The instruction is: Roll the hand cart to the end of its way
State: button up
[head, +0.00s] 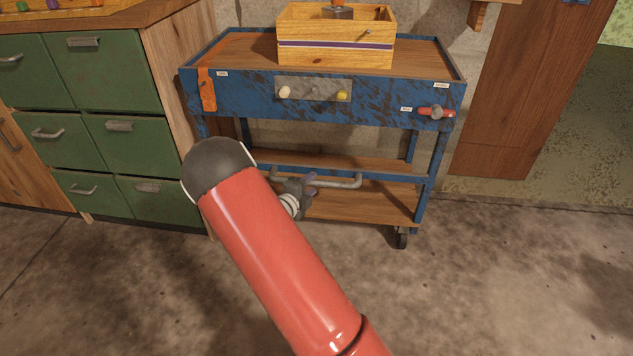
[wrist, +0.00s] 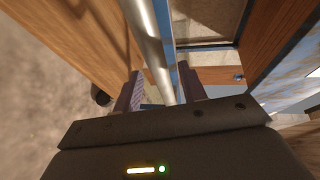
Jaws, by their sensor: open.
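The hand cart is blue and worn, with wooden shelves; its blue front panel (head: 380,111) faces me in the head view. A grey bar handle (head: 338,184) sticks out low on its front. My gripper (head: 309,183) is at the left part of this bar, partly hidden by my red arm. In the wrist view the metal bar (wrist: 146,30) runs between the two fingers of my open gripper (wrist: 162,82). I cannot tell whether either finger touches it.
A wooden crate (head: 335,54) stands on the cart's top. A red-handled part (head: 436,113) sits at the panel's right. Green drawers (head: 125,65) stand close left of the cart. A brown wooden panel (head: 530,90) stands to the right. The floor (head: 520,270) in front is clear.

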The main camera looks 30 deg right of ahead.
jog(key=shift+x, duration=2.05)
grip_shut()
